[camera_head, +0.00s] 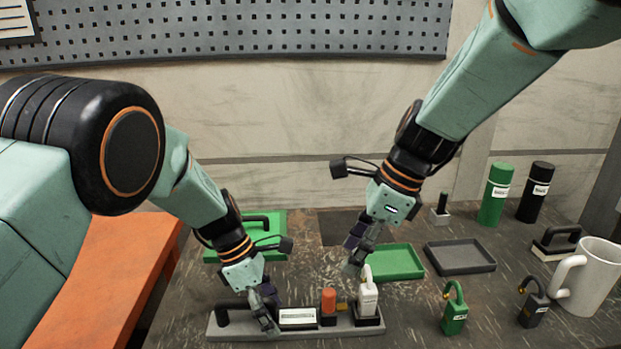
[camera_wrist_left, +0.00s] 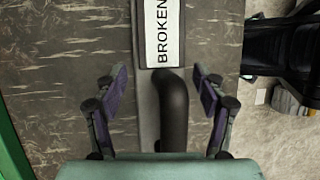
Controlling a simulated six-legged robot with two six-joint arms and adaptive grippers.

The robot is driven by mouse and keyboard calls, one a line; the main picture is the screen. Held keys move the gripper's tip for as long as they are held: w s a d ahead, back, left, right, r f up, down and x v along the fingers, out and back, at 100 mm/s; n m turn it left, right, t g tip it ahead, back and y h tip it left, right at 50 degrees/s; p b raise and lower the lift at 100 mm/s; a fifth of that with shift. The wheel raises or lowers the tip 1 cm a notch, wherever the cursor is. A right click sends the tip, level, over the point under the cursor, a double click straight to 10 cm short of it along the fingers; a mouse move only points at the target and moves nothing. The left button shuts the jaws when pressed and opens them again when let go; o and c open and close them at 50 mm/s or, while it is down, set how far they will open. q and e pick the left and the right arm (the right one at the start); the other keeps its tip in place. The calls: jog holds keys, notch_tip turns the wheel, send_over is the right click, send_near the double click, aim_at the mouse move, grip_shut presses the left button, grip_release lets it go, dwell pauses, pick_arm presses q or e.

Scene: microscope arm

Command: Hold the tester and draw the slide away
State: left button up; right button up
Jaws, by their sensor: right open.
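The tester appears to be the long grey base (camera_head: 240,333) at the front, with a black handle at its left, a white label and an orange-topped part (camera_head: 328,300). The label reads "BROKEN" in the left wrist view (camera_wrist_left: 162,35). A white hooked piece (camera_head: 368,297) stands upright in a black holder at its right end; I cannot tell which part is the slide. My left gripper (camera_head: 266,308) is open, its fingers on either side of the black handle (camera_wrist_left: 173,105), with gaps showing. My right gripper (camera_head: 355,258) is open above and behind the white piece.
Behind stand a green tray (camera_head: 395,262), a dark tray (camera_head: 460,257) and a green handled block (camera_head: 272,222). To the right are a green hooked piece (camera_head: 454,315), a black one (camera_head: 534,305), a white mug (camera_head: 592,280), and green (camera_head: 495,195) and black (camera_head: 536,193) bottles.

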pick_arm(q)
jog(key=shift+o, duration=0.8)
jog(key=shift+f, duration=0.1)
jog(key=v, duration=1.2)
jog(key=x, duration=1.2)
jog(key=shift+s, duration=0.1)
pick_arm(e)
jog(key=shift+x, duration=2.65)
jog(key=shift+d, duration=0.1)
